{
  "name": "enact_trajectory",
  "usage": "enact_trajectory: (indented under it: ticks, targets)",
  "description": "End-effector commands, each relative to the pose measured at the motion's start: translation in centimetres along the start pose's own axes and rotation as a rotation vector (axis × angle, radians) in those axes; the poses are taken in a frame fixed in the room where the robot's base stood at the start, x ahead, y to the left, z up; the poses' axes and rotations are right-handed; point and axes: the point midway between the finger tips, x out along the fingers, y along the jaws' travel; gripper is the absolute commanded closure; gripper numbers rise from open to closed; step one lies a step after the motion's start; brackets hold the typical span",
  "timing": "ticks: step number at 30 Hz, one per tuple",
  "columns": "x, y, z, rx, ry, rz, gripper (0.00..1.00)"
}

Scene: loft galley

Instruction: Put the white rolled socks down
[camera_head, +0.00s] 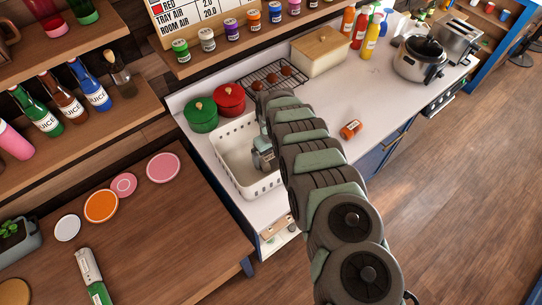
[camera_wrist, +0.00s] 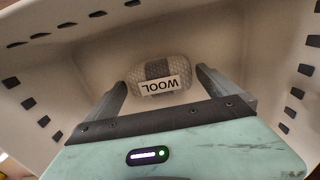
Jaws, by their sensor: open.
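The white rolled socks (camera_wrist: 150,75), pale grey-white with a dark band and a WOOL label, are inside the white basket in the wrist view. They lie between and just beyond the fingertips of my gripper (camera_wrist: 162,90). The fingers are spread with a gap on both sides of the socks. The white basket (camera_head: 234,184) stands on the counter in the head view, and its slotted wall (camera_wrist: 40,85) surrounds the socks in the wrist view. My gripper (camera_head: 264,160) is down inside the basket. I cannot make out the socks in the head view.
Green (camera_head: 201,115) and red (camera_head: 229,100) pots stand behind the basket. An orange-brown jar (camera_head: 350,130) lies on the counter to its right. A wire rack (camera_head: 273,78) and a bread box (camera_head: 320,52) are farther back. The counter right of my arm is mostly clear.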

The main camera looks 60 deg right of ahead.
Motion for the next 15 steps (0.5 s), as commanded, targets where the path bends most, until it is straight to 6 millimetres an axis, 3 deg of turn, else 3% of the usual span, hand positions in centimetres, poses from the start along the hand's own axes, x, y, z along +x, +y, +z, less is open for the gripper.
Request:
enact_trajectory:
  ticks: [2, 8, 15]
  targets:
    - [-1.4, 0.3, 0.0, 0.003, 0.002, 0.002, 0.0]
    - [-2.8, 0.1, -0.1, -0.001, -0.001, 0.001, 0.0]
    - [-5.9, 0.2, -0.2, -0.002, 0.004, 0.004, 0.0]
